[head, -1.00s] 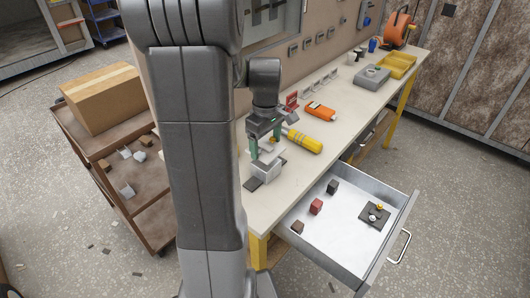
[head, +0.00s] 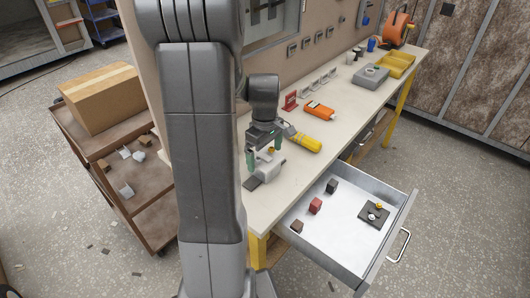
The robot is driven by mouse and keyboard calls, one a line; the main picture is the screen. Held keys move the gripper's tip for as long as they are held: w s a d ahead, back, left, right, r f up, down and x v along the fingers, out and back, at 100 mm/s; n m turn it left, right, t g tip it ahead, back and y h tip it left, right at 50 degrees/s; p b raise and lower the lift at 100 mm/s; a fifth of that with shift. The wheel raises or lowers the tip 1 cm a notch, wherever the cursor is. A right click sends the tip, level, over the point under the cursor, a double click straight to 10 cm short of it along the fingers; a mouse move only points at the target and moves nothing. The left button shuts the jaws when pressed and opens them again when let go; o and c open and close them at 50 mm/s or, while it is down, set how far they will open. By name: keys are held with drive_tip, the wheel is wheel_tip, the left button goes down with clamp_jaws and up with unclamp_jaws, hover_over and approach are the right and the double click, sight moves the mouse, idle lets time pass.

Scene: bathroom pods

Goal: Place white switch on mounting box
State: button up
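My gripper (head: 264,152) is over the near end of the workbench, pointing down, with its two green-tipped fingers apart. A small pale grey-white box-like piece (head: 270,168) sits on the bench right below and between the fingers. I cannot tell the white switch from the mounting box in this pale cluster. A small yellow spot shows between the fingers. The fingers partly hide the piece, so I cannot tell whether they touch or grip it. A flat dark plate (head: 252,183) lies at its near left side on the bench.
A yellow screwdriver-like tool (head: 304,142) and an orange tool (head: 319,111) lie behind the gripper on the bench (head: 345,105). An open drawer (head: 335,236) juts out at the right, holding small blocks and a dark plate (head: 374,213). A cart with a cardboard box (head: 100,98) stands left.

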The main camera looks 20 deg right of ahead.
sight(265, 157)
wheel_tip(265, 157, up, 12)
drive_tip(key=shift+r, duration=0.15)
idle(0.4)
